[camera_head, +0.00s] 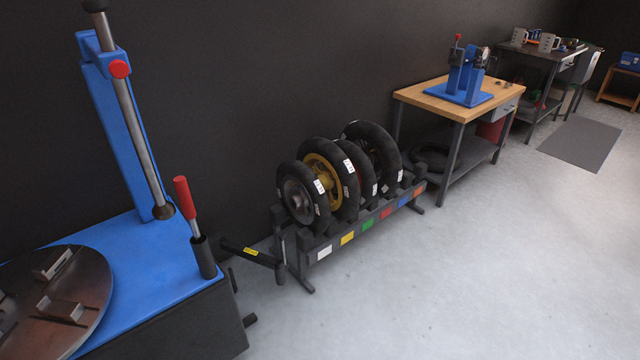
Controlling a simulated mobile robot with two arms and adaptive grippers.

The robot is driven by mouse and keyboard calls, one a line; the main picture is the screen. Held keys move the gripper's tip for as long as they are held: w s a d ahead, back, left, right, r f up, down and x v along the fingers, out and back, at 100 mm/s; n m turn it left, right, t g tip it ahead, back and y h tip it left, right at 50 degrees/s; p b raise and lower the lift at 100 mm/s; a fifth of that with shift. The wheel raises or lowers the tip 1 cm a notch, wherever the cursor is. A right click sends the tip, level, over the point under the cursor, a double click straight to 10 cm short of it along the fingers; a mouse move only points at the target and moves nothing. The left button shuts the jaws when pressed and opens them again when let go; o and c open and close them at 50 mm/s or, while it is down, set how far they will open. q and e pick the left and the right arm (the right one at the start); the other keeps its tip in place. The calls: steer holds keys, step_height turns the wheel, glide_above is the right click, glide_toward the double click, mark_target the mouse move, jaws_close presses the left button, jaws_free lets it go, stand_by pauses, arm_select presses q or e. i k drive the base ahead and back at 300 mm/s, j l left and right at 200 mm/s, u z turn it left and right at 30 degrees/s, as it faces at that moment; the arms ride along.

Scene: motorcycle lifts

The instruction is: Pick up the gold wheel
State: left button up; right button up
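The gold wheel (317,167) stands upright in a low dark wheel rack (333,245) against the wall. It has a black tyre and a gold rim and hub. A wheel with a grey hub (297,196) stands in front of it to the left and covers part of it. A wheel with some red on it (364,171) and a larger dark wheel (378,150) stand behind it to the right. No gripper of mine shows in the head view.
A blue tyre machine (160,262) with a round metal turntable (62,310) fills the left front. A wooden-topped workbench (413,94) with a blue stand stands beyond the rack. A tyre (430,160) lies under it. The grey floor (480,270) to the right is clear.

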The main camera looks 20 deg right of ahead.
mark_target(337, 174)
steer(key=i+l+u, duration=0.15)
steer(key=l+u, duration=0.25)
steer(key=i+l+u, duration=0.15)
steer(key=l+u, duration=0.2)
